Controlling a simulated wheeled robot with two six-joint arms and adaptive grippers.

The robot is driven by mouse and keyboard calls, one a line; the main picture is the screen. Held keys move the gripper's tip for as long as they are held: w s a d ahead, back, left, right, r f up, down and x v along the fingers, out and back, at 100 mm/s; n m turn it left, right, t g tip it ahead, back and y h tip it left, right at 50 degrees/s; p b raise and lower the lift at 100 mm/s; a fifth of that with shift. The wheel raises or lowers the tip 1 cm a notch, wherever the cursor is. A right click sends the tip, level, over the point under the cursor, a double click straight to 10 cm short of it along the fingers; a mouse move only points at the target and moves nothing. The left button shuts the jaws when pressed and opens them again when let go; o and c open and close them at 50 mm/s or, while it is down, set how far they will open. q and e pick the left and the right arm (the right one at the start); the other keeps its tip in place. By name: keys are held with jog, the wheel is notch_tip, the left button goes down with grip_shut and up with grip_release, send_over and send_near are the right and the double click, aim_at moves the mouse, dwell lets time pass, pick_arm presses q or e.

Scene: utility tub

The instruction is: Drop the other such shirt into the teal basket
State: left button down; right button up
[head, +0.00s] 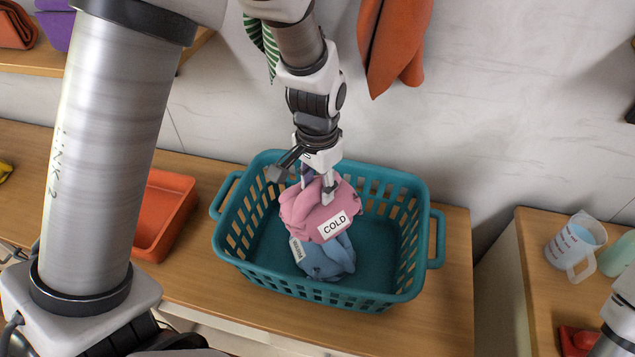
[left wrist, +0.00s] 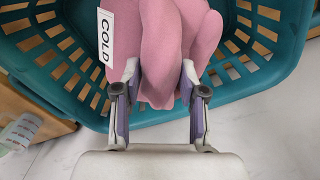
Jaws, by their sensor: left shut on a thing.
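A pink shirt (head: 318,208) with a white tag reading COLD is held by my left gripper (head: 318,185), which is shut on its top. It also fills the top of the left wrist view (left wrist: 165,45), between the fingers (left wrist: 158,85). The shirt is over the teal basket (head: 420,215), within its rim as seen from the head. A blue garment (head: 328,258) with a white tag lies in the basket, partly hidden by the pink shirt. I cannot tell if the two touch. My right gripper does not show.
An orange tray (head: 165,215) stands left of the basket on the wooden counter (head: 455,300). A measuring jug (head: 573,245) stands on a separate counter at the right. An orange cloth (head: 395,45) hangs on the wall behind. The basket's right part is clear.

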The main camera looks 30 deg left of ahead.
pick_arm(q)
jog(key=shift+s+r, duration=0.15)
jog(key=shift+r, duration=0.05)
jog(key=c, duration=0.6)
grip_release()
jog(key=shift+s, duration=0.2)
jog(key=shift+w, duration=0.25)
notch_tip(320, 180, up, 12)
jog(key=shift+f, duration=0.1)
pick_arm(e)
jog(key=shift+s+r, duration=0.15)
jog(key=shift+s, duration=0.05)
